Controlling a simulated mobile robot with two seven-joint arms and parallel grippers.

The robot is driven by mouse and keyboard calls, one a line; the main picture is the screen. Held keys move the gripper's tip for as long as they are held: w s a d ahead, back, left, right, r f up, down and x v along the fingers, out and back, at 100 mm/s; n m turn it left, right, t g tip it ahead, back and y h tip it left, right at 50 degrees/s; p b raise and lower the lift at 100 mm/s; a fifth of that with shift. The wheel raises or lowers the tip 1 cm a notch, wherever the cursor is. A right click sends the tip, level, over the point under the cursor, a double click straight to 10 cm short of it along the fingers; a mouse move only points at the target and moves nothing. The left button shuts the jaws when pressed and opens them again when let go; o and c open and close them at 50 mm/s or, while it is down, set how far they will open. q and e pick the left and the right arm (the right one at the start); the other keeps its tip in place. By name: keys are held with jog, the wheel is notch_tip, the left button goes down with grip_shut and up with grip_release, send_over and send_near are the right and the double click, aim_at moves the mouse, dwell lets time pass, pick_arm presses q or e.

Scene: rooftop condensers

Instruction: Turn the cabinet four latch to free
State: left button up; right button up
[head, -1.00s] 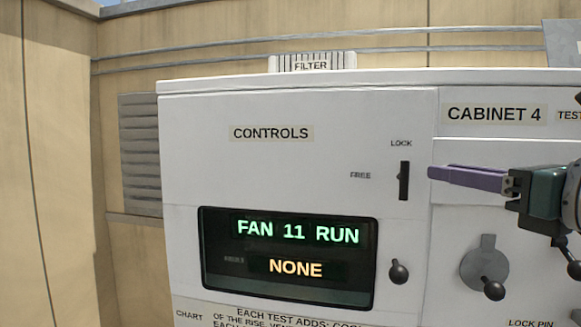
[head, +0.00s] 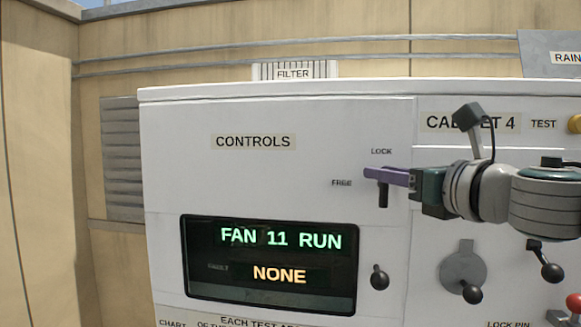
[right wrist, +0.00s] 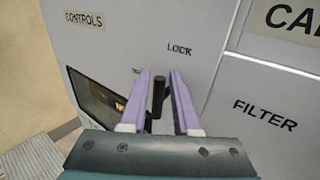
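The cabinet four latch is a small black upright handle (head: 383,194) on the white panel, below the LOCK label and to the right of the FREE label. My right gripper (head: 369,174) has purple fingers and reaches in from the right, across the latch's upper part, which it hides in the head view. In the right wrist view the fingers (right wrist: 160,76) are apart, and the latch handle (right wrist: 158,96) stands between them with a narrow gap on each side. My left gripper is not in view.
Below is a display (head: 280,262) reading FAN 11 RUN and NONE. A black knob (head: 379,277) sits right of it. A round grey plate with a black-knobbed lever (head: 462,277) is under my right arm. The panel left of the latch is clear.

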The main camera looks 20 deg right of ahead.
jog(key=shift+w, duration=0.3)
jog(key=shift+c, duration=0.4)
grip_shut()
